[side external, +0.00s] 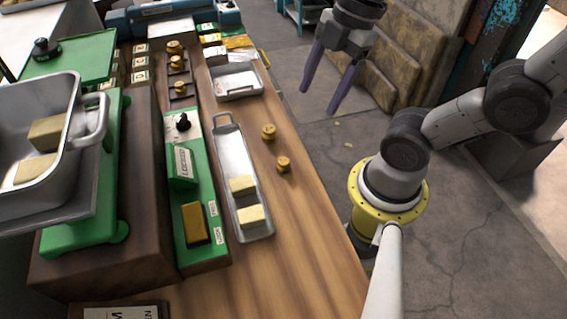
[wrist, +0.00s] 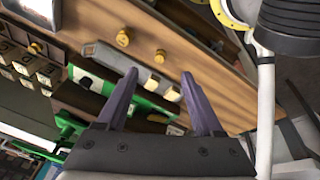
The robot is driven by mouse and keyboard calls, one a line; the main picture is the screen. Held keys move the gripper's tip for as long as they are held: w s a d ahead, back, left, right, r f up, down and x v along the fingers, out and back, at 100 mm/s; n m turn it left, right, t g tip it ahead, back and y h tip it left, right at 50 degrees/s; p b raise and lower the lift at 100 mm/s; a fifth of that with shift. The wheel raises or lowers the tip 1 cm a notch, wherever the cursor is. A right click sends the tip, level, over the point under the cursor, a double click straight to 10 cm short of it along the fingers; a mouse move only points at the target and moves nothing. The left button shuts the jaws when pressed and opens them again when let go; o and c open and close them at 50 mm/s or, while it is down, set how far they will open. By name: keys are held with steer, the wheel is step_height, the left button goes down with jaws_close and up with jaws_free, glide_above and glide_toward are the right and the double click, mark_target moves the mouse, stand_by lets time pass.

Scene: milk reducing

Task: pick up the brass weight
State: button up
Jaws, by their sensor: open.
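Two small brass weights stand apart on the wooden table: a farther one (side external: 268,131) and a nearer one (side external: 283,164). In the wrist view two brass weights also show on the wood, one at left (wrist: 123,38) and one at right (wrist: 160,56). More brass weights (side external: 175,62) sit on small dark stands towards the back. My gripper (side external: 320,97) is open and empty, its purple fingers pointing down. In the side view it appears to the upper right of the two table weights, apart from them. Its fingers (wrist: 160,74) also show in the wrist view.
A long metal tray (side external: 231,150) with two cream blocks (side external: 250,215) lies left of the table weights. A smaller metal tray (side external: 236,81) is farther back. A green scale (side external: 82,219) carries a metal pan (side external: 72,165). The near table is clear wood.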

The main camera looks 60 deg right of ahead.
steer(key=w+n+g+y, duration=0.1)
steer(key=w+n, duration=0.1)
steer(key=n, duration=0.1)
steer(key=g+y, duration=0.1)
glide_above(284, 160)
steer(key=d, duration=0.3)
steer(key=f, duration=0.9)
steer(key=shift+s+a+f, duration=0.1)
steer(key=shift+a+f, duration=0.15)
steer(key=shift+x, duration=2.55)
steer(key=shift+a+r, duration=0.1)
steer(key=shift+a, duration=0.05)
jaws_close()
